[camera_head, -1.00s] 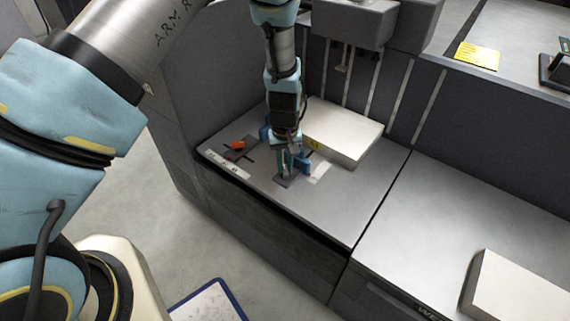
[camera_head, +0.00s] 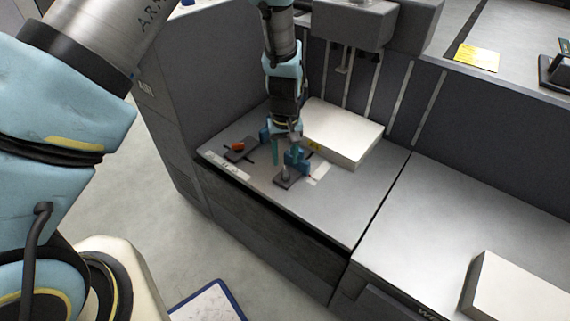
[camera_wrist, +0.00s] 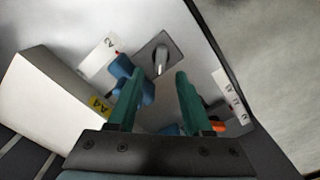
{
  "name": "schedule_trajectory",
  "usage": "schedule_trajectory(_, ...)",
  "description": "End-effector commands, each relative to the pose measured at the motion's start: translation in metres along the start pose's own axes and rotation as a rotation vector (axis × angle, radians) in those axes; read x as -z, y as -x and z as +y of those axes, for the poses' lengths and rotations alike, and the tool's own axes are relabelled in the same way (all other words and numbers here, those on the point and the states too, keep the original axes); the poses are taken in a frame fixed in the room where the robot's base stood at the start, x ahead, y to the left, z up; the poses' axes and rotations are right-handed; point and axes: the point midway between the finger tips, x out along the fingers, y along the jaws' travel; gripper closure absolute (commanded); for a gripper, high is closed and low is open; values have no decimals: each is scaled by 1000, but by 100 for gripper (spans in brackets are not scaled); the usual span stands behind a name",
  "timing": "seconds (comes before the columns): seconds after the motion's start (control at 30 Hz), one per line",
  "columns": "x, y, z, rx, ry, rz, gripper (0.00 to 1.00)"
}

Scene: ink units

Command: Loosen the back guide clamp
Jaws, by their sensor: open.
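A clamp on a dark plate (camera_head: 284,183) is on the deck beside a blue guide (camera_head: 302,162). In the wrist view this clamp shows as a dark plate with a pale grey lever (camera_wrist: 160,66), beyond the fingertips, with the blue guide (camera_wrist: 124,68) left of it. Another clamp with an orange lever (camera_head: 238,147) is to the left on the deck; its orange part (camera_wrist: 218,126) shows beside the right finger. Which is the back one, I cannot tell. My gripper (camera_head: 280,160) is open and empty, green fingers apart, above the deck near the grey-lever clamp.
A white paper stack (camera_head: 343,133) stands on the deck just behind and right of my gripper, with a yellow A4 label (camera_wrist: 98,104) in the wrist view. Upright grey walls border the deck behind. The deck's front right (camera_head: 345,210) is clear.

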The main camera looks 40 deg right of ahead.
Motion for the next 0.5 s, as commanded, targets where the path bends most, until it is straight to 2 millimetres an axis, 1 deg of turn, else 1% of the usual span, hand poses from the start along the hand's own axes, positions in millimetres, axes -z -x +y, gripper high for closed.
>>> schedule_trajectory(0.03,1,12,1,-2,0,3,50)
schedule_trajectory(0.2,1,44,0,-1,1,2,50)
schedule_trajectory(0.33,0,59,0,0,1,0,50)
schedule_trajectory(0.5,0,68,0,0,1,0,50)
